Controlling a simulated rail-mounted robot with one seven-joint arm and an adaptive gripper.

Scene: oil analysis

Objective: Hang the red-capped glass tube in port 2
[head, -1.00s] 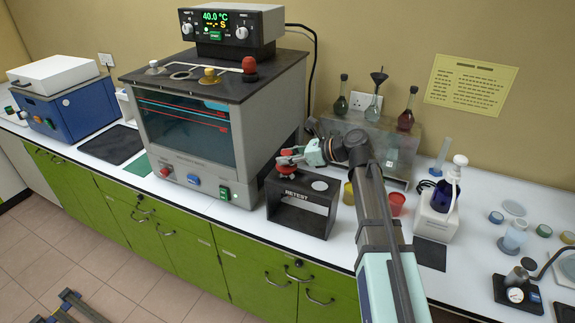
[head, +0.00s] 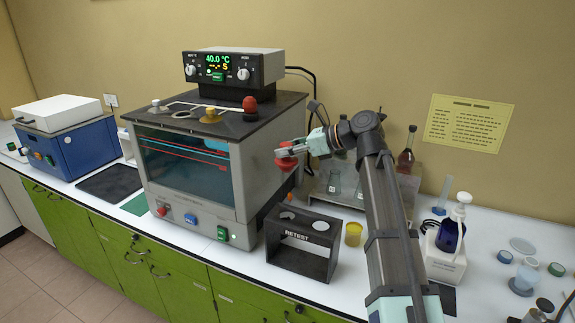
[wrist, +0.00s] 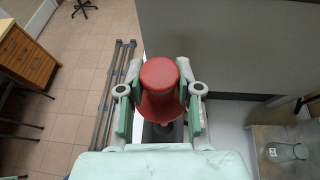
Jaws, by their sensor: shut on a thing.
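My gripper (head: 290,152) is shut on the red cap (head: 286,161) of the glass tube, held in the air beside the right side of the bath and above the RETEST rack. In the wrist view, my gripper's fingers (wrist: 160,98) are on both sides of the red cap (wrist: 160,78). The tube's glass below the cap is not clear in either view. The bath (head: 200,175) has an open port (head: 183,114) in its dark top, between a white-capped fitting (head: 155,106) and a yellow-brown cap (head: 210,115). I cannot read port numbers.
Another red cap (head: 250,105) stands on the bath top at right. The control box (head: 232,67) rises behind the ports. The black RETEST rack (head: 303,262) shows open holes. A yellow cup (head: 353,234) and glassware stand right of it.

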